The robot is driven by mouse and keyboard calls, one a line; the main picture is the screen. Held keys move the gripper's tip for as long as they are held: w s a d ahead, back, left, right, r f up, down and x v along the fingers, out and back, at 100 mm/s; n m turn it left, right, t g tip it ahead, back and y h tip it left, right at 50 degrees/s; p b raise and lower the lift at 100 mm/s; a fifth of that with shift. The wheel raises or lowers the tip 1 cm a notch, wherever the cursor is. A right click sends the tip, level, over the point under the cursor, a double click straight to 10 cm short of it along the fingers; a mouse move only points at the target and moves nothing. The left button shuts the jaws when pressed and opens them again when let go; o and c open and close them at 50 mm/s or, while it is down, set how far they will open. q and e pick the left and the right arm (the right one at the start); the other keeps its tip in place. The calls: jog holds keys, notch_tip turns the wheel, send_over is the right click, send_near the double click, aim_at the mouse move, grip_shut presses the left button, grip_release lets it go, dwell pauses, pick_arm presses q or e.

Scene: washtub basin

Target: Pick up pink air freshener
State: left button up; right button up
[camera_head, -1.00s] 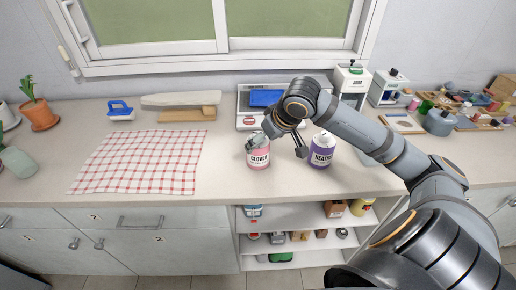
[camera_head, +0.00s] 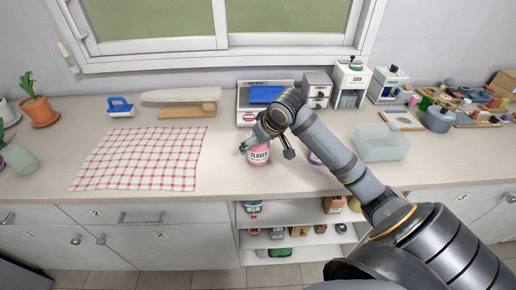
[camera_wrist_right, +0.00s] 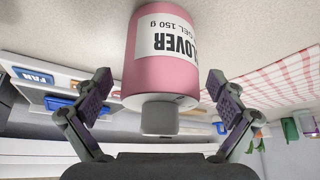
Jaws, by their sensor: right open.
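The pink air freshener (camera_head: 258,157) with a white "CLOVER" label stands upright on the counter. In the head view its top is hidden by my right gripper (camera_head: 265,146), which is open just above and around it. In the right wrist view the pink air freshener (camera_wrist_right: 162,75) sits between the two spread fingers, its grey cap toward the palm. Gaps show between the can and both fingers. My left gripper is not in view.
A purple can (camera_head: 314,158) is mostly hidden behind my right arm. A checked cloth (camera_head: 140,160) lies left. Open shelves (camera_head: 300,240) are below.

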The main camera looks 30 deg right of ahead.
jog(key=c, duration=1.4)
jog(key=shift+c, duration=0.2)
jog(key=shift+r, duration=0.15)
jog(key=shift+r, duration=0.35)
notch_tip(320, 180, up, 3)
jog(key=shift+s, duration=0.15)
jog(key=s+a+r+b, duration=0.4)
jog(key=s+r, duration=0.5)
jog(key=s, duration=0.3)
jog(key=shift+s+a+b, duration=0.35)
jog(key=shift+s+a, duration=0.05)
jog(key=shift+a, duration=0.1)
